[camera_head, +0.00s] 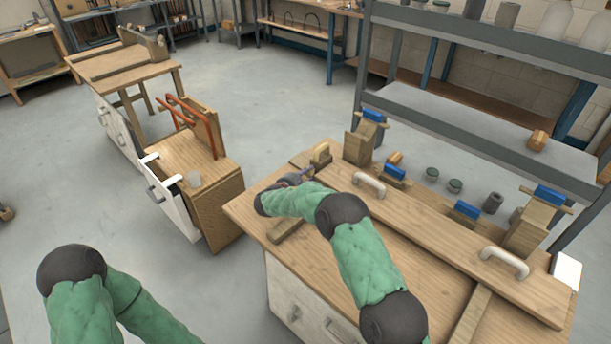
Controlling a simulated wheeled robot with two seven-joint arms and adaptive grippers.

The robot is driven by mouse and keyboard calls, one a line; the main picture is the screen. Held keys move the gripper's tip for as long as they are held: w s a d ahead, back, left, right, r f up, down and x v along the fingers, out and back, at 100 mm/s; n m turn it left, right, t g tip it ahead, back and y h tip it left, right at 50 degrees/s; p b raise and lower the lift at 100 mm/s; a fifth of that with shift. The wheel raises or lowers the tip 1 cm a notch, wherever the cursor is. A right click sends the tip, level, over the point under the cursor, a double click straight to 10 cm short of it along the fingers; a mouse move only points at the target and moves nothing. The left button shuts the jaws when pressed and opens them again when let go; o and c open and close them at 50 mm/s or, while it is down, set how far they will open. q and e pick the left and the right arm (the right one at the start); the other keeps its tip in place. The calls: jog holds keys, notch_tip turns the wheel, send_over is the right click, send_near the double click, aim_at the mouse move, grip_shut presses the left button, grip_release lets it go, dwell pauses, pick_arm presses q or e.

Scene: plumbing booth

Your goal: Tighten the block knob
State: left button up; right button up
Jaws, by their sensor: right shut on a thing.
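My right gripper (304,175) is at the far left end of the wooden workbench (260,210), beside a small wooden block (320,154). Its jaws are small in the picture and partly covered by my dark wrist. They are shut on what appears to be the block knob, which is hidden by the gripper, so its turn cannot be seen. My left arm comes in at the bottom left, away from the bench, and its gripper is out of the picture.
A long board with two white handles (369,184) lies along the bench. Blue-topped wooden pieces (374,116) and small dark cylinders (493,203) stand behind it. A grey metal shelf (470,125) is at the back.

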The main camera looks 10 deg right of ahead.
jog(key=shift+s+f+m+t, duration=0.15)
jog(key=shift+f+m+t, duration=0.25)
jog(key=shift+m, duration=0.5)
jog(key=o, duration=1.1)
jog(key=shift+r, duration=0.1)
jog(key=v, duration=1.2)
